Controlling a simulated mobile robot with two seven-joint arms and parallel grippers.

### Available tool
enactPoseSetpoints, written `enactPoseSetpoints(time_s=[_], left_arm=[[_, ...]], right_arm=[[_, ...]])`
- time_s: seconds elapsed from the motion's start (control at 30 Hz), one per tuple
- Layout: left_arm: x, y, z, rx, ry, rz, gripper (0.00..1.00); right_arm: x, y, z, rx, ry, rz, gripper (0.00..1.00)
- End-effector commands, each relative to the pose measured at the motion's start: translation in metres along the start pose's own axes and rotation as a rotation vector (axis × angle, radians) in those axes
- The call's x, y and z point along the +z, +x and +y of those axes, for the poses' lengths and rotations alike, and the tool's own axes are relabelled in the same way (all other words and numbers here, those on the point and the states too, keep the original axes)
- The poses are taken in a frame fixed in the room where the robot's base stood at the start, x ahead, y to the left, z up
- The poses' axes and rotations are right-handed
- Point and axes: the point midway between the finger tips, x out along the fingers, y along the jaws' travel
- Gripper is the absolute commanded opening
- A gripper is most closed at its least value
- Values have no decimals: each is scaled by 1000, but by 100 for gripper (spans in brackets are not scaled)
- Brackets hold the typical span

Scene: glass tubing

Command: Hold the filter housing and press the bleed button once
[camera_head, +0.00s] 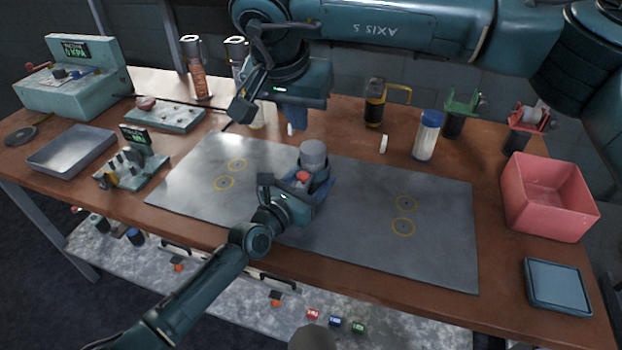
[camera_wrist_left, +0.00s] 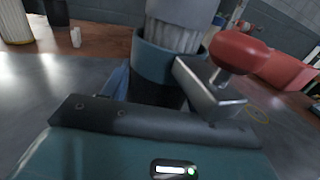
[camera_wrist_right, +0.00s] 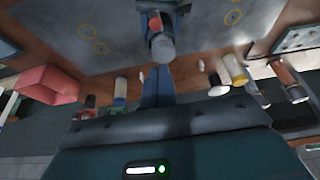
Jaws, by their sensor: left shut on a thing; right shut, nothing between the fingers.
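The filter housing (camera_head: 313,154) stands upright over the grey mat, with a grey cap on top. In the left wrist view it has a pale ribbed body (camera_wrist_left: 180,30) and a teal collar. The red bleed button (camera_head: 303,176) sits on its near side; in the left wrist view it (camera_wrist_left: 240,52) tops a metal block. My left gripper (camera_head: 320,190) is shut on the housing, which hides most of the fingers. My right gripper (camera_head: 292,122) is shut and empty, behind and above the housing, fingers down. In the right wrist view the housing (camera_wrist_right: 161,46) lies beyond its fingertips (camera_wrist_right: 156,72), apart from them.
The grey mat (camera_head: 440,240) has bare room either side. A pink bin (camera_head: 548,198) and blue tray (camera_head: 557,286) are at right. A blue-capped bottle (camera_head: 427,136) and a yellow-handled black container (camera_head: 375,105) stand behind. A metal tray (camera_head: 72,150) and small rack (camera_head: 132,165) are at left.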

Motion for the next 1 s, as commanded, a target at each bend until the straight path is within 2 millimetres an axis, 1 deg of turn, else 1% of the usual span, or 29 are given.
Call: enactPoseSetpoints(time_s=[0.03,0.2,0.3,0.4,0.53,0.77,0.8,1.0], left_arm=[[0,0,0,0,0,1,32],[0,0,0,0,0,1,32],[0,0,0,0,0,1,32],[0,0,0,0,0,1,32],[0,0,0,0,0,1,32],[0,0,0,0,0,1,32],[0,0,0,0,0,1,59],[0,0,0,0,0,1,76]], right_arm=[[-1,-13,-1,-3,0,4,0],[-1,-48,0,-2,1,3,0],[0,-65,0,-1,0,2,0],[0,-76,0,-1,0,2,0],[0,-83,0,0,0,0,0],[0,-84,0,0,0,0,0],[0,-84,0,0,0,0,0],[0,-83,0,0,0,0,0]])
